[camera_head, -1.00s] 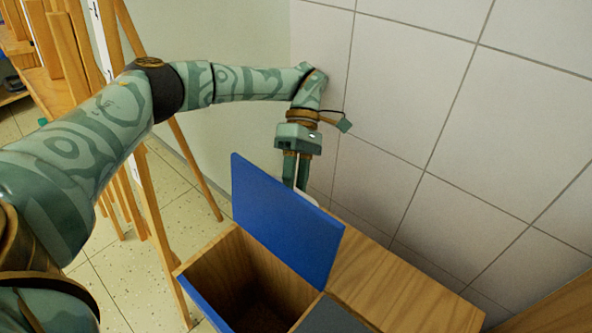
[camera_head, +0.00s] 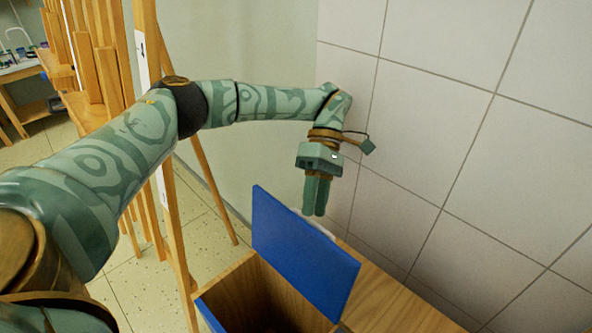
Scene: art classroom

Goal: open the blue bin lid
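The blue bin lid (camera_head: 303,252) stands raised and tilted up at the back of the bin. The wooden bin (camera_head: 240,285) below it is open, and its dark inside shows at the bottom of the view. A blue strip of its front shows at the lower left. My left gripper (camera_head: 315,212) points down just above and behind the lid's upper edge. Its fingers are together with nothing seen between them, and they look clear of the lid. My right gripper is not in view.
A wooden top (camera_head: 390,300) extends right of the lid, against the tiled wall (camera_head: 440,150) close behind. A wooden easel (camera_head: 165,200) stands left of the bin. Speckled floor (camera_head: 140,280) shows between my arm and the bin.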

